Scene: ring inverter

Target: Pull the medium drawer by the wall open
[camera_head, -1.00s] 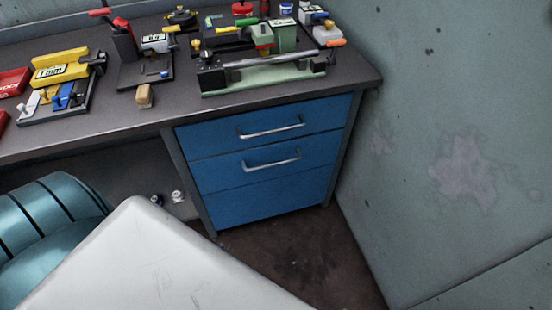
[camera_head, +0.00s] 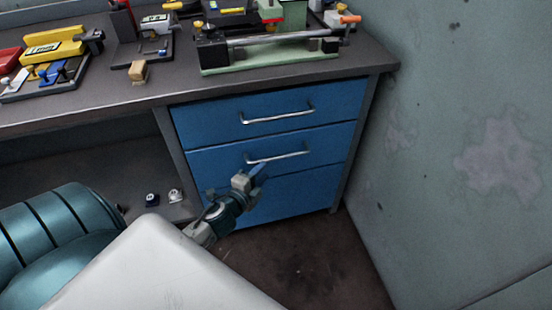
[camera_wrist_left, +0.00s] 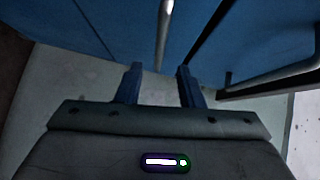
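The blue drawer cabinet (camera_head: 345,135) stands under the worktop at the wall. Its upper drawer (camera_head: 215,126) and middle drawer (camera_head: 215,161) each carry a silver bar handle, and both look closed. My left gripper (camera_head: 258,170) is in front of the middle drawer, just below the left end of its handle (camera_head: 280,157). In the left wrist view the gripper's two blue fingers (camera_wrist_left: 159,82) are apart with nothing between them. Metal bars and blue drawer fronts show beyond them. I cannot tell whether a finger touches the handle. My right gripper is not in view.
The wall (camera_head: 450,140) stands close on the right of the cabinet. The worktop (camera_head: 110,95) above carries tools and fixtures. A teal cylinder (camera_head: 50,235) is at the lower left. Bare floor (camera_head: 310,260) lies in front of the cabinet.

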